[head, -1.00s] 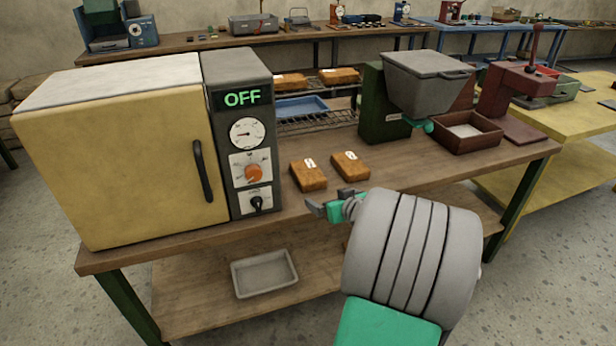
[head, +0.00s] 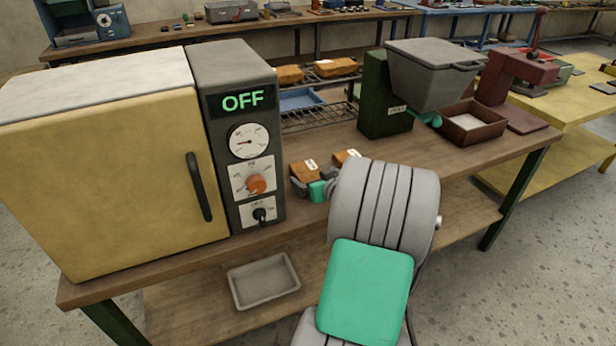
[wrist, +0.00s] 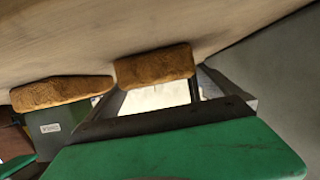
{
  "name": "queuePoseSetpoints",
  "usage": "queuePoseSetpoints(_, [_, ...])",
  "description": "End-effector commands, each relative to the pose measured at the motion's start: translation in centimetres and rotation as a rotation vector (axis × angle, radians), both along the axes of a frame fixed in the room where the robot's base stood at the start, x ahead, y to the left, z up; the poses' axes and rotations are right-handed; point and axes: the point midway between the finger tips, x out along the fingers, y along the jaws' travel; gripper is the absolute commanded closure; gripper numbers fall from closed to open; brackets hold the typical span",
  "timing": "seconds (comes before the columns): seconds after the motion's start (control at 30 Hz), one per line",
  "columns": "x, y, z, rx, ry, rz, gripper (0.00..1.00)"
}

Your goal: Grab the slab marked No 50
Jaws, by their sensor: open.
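Two orange-brown slabs with white labels lie on the wooden bench in the head view, a left slab (head: 304,169) and a right slab (head: 345,156). The label marks are too small to read. My gripper (head: 314,185) is open and empty at the near side of the left slab, partly covering it. My wrist covers part of the right slab. In the wrist view, which is turned over, the left slab (wrist: 155,66) is just beyond the open fingers (wrist: 160,88), roughly in line with the gap. The right slab (wrist: 62,92) is off to the left.
A yellow oven (head: 110,170) reading OFF stands left of the slabs. A wire rack (head: 322,115) behind holds two more orange-brown blocks and a blue tray. A grey hopper on a green stand (head: 384,95) and a brown box (head: 470,125) stand to the right.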

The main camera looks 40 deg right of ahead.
Motion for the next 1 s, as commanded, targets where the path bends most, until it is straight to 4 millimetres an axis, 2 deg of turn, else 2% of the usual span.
queuePoseSetpoints(0.1, [2.0,-0.4,-1.0,0.002,0.001,0.004,0.00])
queuePoseSetpoints(0.2, [3.0,-0.7,-1.4,0.001,0.001,0.003,0.00])
queuePoseSetpoints(0.4, [3.2,-0.7,-1.4,0.001,0.000,0.003,0.00])
queuePoseSetpoints(1.0, [3.2,-0.6,-1.4,0.001,0.001,0.005,0.48])
